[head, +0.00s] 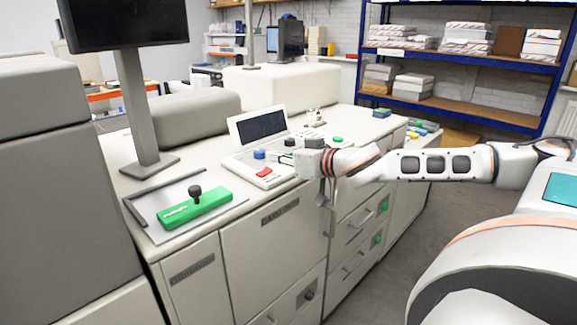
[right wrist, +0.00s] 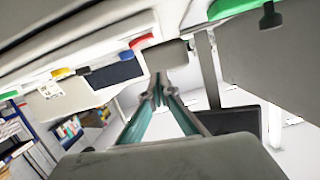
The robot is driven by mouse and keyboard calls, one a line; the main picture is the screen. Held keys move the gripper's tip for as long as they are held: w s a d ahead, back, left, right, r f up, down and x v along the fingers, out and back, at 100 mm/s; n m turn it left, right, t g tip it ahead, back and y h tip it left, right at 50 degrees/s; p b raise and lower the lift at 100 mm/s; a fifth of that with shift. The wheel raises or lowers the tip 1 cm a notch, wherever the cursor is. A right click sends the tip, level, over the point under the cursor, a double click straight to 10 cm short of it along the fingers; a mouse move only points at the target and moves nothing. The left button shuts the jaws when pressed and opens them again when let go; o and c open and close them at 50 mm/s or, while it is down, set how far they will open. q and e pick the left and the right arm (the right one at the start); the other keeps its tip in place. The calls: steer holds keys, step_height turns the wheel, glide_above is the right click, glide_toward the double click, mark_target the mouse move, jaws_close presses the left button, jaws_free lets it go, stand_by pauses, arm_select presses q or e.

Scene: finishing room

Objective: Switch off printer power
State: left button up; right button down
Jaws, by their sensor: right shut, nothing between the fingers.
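The printer (head: 286,225) is a long light-grey machine with a small control panel (head: 283,180) on top. A red switch (head: 264,173) sits on the panel's front part, with a blue knob (head: 259,154) behind it, below a tilted dark screen (head: 262,127). The red switch also seems to show in the right wrist view (right wrist: 141,40). My right gripper (head: 277,157) is shut and empty, just right of the blue knob and behind the red switch. Its closed fingers show in the right wrist view (right wrist: 158,92). Whether it touches the panel I cannot tell. My left gripper is out of view.
A green block with a black knob (head: 195,207) lies on a grey plate (head: 155,221) at the printer's left. A monitor on a post (head: 138,100) stands behind it. Blue shelving (head: 465,60) holds paper stacks at the back. The floor right of the printer is clear.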

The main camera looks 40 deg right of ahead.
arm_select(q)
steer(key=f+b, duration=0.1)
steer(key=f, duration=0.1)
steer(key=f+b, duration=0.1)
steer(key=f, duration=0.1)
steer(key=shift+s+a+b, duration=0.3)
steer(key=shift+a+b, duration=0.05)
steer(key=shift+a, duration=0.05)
arm_select(e)
steer(key=v, duration=0.5)
steer(key=shift+s+a+r, duration=0.1)
steer(key=shift+a, duration=0.15)
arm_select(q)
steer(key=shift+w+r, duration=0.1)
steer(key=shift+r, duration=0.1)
